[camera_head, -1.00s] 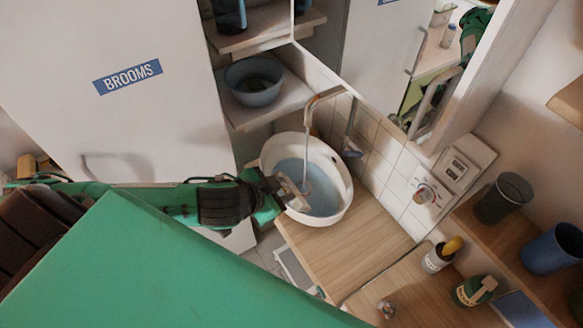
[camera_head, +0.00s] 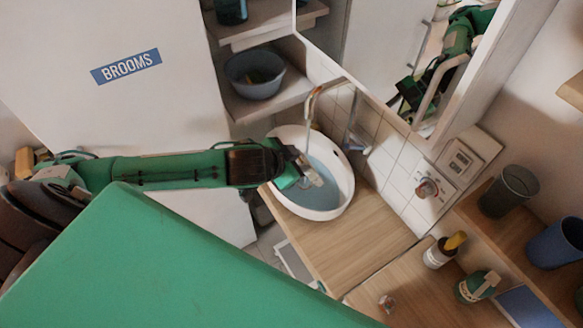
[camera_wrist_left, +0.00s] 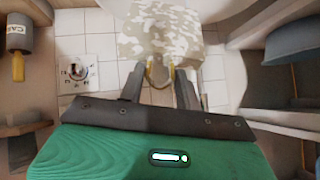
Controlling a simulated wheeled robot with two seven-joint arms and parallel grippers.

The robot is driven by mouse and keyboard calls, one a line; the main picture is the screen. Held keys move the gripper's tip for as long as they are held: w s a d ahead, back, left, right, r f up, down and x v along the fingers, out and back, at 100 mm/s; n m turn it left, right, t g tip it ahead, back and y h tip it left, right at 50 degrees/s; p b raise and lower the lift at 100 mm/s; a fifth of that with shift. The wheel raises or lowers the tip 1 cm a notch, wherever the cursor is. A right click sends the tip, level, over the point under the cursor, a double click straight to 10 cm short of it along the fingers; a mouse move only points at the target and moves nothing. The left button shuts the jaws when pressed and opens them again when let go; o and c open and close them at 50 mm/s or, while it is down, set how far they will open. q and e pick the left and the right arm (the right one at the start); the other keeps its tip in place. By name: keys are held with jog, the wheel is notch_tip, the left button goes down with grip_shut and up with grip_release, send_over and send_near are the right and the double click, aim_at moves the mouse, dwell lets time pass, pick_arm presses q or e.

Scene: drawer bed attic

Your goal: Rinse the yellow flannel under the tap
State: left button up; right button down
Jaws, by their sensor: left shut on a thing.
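My left gripper (camera_head: 310,178) reaches in from the left over the white basin (camera_head: 345,205), which has blue-grey water in it. It is shut on a small pale thing. In the left wrist view, yellow edges show between its fingertips (camera_wrist_left: 160,76), with a pale, patchy sheet beyond; this appears to be the yellow flannel (camera_wrist_left: 160,35), though little plain yellow shows. The copper-coloured tap (camera_head: 313,100) arches from the tiled wall, its spout behind the gripper. My right gripper is out of view.
A wooden counter (camera_head: 345,245) is clear beside the basin. A dial (camera_head: 428,189) is on the wall. A blue-grey bowl (camera_head: 255,90) sits on a shelf. A mirror cabinet (camera_head: 500,80) juts out above.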

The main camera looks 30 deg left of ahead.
pick_arm(q)
jog(key=w, duration=0.2)
jog(key=shift+w+f, duration=0.15)
jog(key=shift+w, duration=0.2)
jog(key=shift+w+f, duration=0.2)
jog(key=shift+w, duration=0.65)
jog(key=shift+w+f, duration=0.2)
jog(key=shift+w, duration=0.6)
jog(key=shift+d+p, duration=0.1)
jog(key=shift+p, duration=0.25)
jog(key=shift+d+p, duration=0.3)
jog(key=shift+d, duration=0.2)
jog(key=shift+a, duration=0.2)
jog(key=shift+a+p, duration=0.3)
jog(key=shift+a, duration=0.15)
jog(key=shift+d, duration=0.1)
jog(key=shift+d+p, duration=0.35)
jog(key=shift+d, duration=0.2)
